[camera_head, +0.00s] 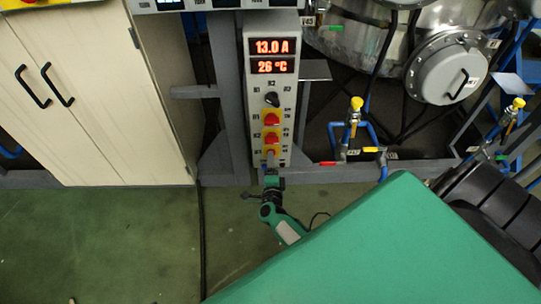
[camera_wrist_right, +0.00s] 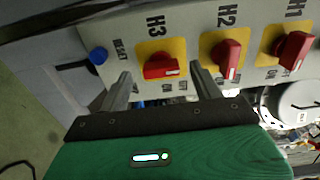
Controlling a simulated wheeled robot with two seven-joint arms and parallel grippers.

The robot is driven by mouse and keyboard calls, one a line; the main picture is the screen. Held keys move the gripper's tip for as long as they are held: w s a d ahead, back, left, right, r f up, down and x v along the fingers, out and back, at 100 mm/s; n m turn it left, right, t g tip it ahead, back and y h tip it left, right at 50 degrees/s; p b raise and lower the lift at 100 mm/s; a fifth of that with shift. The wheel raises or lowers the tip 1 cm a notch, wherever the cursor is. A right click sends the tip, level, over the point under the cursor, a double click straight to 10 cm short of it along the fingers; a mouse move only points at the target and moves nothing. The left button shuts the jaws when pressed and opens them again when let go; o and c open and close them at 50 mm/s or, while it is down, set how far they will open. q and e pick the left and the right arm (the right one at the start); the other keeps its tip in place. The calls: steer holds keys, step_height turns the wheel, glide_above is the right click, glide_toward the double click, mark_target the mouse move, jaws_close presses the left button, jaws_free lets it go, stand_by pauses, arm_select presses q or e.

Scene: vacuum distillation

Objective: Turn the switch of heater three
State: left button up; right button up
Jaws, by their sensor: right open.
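The heater three switch is a red knob on a yellow plate marked H3 (camera_wrist_right: 162,66), seen in the right wrist view. In the head view it is the lowest red knob (camera_head: 271,152) on the grey control panel (camera_head: 258,95), partly hidden by my gripper. My right gripper (camera_wrist_right: 160,71) is open, with one finger to each side of the H3 knob in the wrist view. Whether the fingers touch the knob I cannot tell. My left gripper is not in view.
Red knobs H2 (camera_wrist_right: 230,58) and H1 (camera_wrist_right: 293,48) sit close beside H3. A blue RESET button (camera_wrist_right: 98,55) is on the other side. The panel displays (camera_head: 272,57) read 13.0 A and 26 °C. A wooden cabinet (camera_head: 110,100) stands left, a steel vessel (camera_head: 445,70) right.

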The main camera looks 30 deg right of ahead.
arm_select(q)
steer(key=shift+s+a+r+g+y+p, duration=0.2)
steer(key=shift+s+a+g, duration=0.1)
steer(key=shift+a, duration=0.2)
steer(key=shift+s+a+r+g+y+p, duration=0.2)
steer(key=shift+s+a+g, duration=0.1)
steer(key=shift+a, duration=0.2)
arm_select(e)
steer(key=v, duration=1.1)
steer(key=shift+s, duration=0.3)
steer(key=shift+a+r, duration=0.1)
steer(key=shift+a, duration=0.05)
